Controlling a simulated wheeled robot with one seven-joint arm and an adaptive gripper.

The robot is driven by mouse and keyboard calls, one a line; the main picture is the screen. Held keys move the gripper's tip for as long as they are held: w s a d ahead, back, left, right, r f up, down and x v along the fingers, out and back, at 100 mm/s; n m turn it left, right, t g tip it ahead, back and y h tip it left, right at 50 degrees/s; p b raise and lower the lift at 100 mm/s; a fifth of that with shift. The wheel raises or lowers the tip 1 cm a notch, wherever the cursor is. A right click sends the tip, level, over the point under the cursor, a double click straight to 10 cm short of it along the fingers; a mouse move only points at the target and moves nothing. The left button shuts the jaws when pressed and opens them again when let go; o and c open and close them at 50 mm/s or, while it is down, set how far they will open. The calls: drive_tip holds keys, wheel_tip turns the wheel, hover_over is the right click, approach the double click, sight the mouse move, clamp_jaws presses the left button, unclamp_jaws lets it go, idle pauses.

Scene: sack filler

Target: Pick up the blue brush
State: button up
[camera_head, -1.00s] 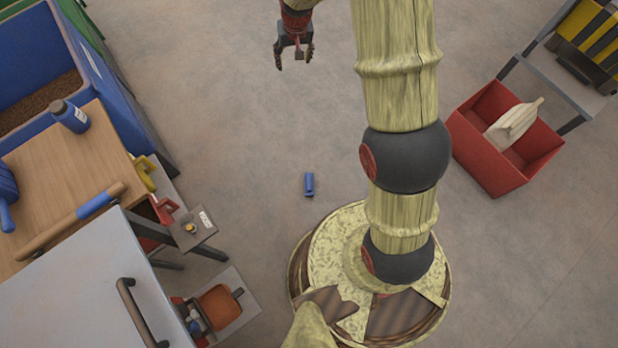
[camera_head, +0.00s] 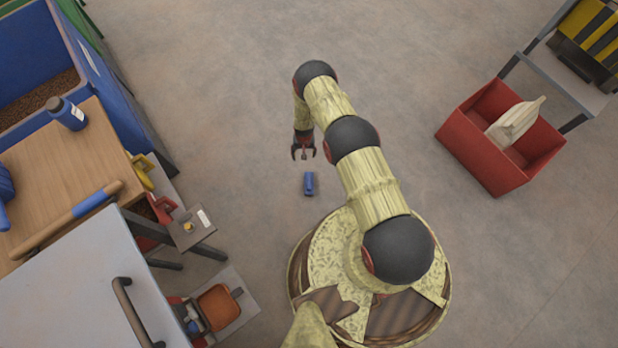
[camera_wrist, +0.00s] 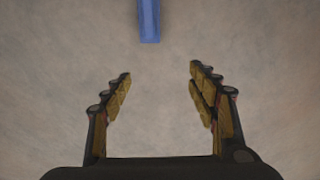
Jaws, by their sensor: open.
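A small blue object, taken as the blue brush (camera_head: 308,184), lies on the floor in front of my base; I cannot make out bristles. In the wrist view one end of the blue brush (camera_wrist: 149,20) shows at the top centre, beyond the fingertips, and the rest is cut off by the frame. My gripper (camera_head: 303,155) is just above it in the head view, pointing down. In the wrist view my gripper (camera_wrist: 159,72) is open, with only bare floor between its fingers. It is not touching the brush.
A red crate (camera_head: 468,150) with a pale object (camera_head: 514,124) inside stands at right. A wooden table (camera_head: 75,165) with a blue bottle (camera_head: 68,113), and a blue bin (camera_head: 128,108), are at left. Another blue item (camera_head: 5,185) is cut off at the left edge. The floor around the brush is clear.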

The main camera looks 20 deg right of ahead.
hover_over(309, 180)
wheel_tip(309, 180, down, 10)
drive_tip(key=shift+w+r, duration=0.1)
drive_tip(key=f, duration=0.1)
drive_tip(key=f+b, duration=0.1)
drive_tip(key=f, duration=0.1)
drive_tip(key=shift+s, duration=0.25)
drive_tip(key=shift+f+b, duration=1.7)
drive_tip(key=shift+f, duration=0.9)
drive_tip(key=shift+c, duration=0.7)
clamp_jaws()
